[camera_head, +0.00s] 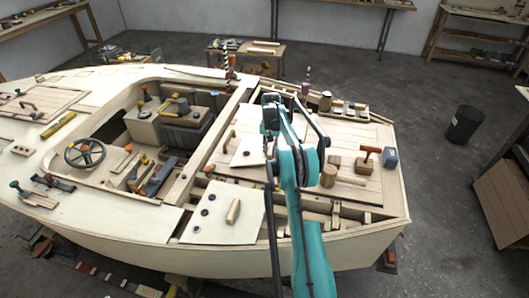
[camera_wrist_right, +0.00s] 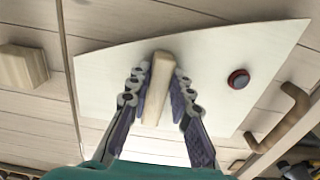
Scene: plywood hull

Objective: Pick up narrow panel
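The narrow panel (camera_wrist_right: 225,60) is a pale, flat, tapering board with a light wooden handle (camera_wrist_right: 160,85) and a dark red round knob. In the head view the panel (camera_head: 247,151) is at the boat's deck, left of my right arm, which partly covers it. My right gripper (camera_wrist_right: 160,88) has its fingers on both sides of the handle and looks shut on it. Whether the panel is clear of the deck I cannot tell. In the head view my right gripper is hidden by its arm. My left gripper is not in view.
Another pale panel (camera_head: 208,222) with a handle and dark knobs lies nearer the front edge. Wooden blocks, an orange-handled tool (camera_head: 370,154) and a blue-grey block (camera_head: 390,158) sit on the right deck. The cockpit with a steering wheel (camera_head: 85,154) is at left.

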